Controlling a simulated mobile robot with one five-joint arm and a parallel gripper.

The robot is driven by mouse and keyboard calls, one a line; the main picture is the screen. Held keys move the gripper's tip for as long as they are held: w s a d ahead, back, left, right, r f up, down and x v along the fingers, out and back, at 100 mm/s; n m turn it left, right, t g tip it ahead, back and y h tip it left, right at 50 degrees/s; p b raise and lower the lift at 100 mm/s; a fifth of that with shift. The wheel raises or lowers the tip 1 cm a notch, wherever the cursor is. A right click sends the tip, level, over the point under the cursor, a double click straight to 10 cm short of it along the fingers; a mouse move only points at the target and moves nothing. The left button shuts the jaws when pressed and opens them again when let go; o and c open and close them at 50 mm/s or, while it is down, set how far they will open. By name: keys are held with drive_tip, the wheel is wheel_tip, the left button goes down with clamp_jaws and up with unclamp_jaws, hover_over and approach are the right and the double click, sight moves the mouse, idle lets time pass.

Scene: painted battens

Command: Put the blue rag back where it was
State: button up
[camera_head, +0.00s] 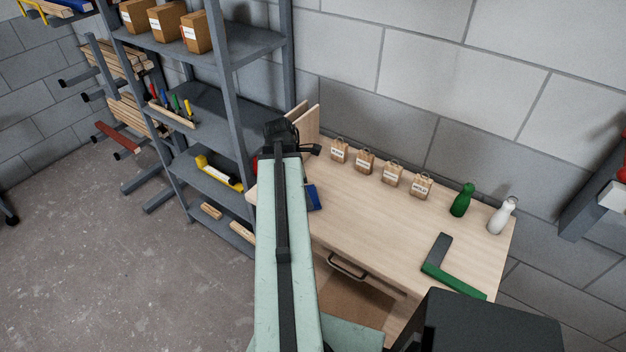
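A small dark blue piece (314,197) shows on the left part of the wooden workbench (385,240), just right of my arm. It may be the blue rag; my arm hides part of it, so I cannot tell its full shape. My gripper (291,138) is at the far end of my pale green arm, over the bench's left end by the upright boards. Its fingers are seen from behind and mostly hidden. I cannot tell whether it is open or holds anything.
Several labelled paper bags (365,162) line the bench's back. Upright boards (305,122) and a grey shelf rack (228,95) are left. The bench's middle is clear.

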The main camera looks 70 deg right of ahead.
drive_tip(key=p+v, duration=0.8)
drive_tip(key=v, duration=0.1)
drive_tip(key=shift+r, duration=0.3)
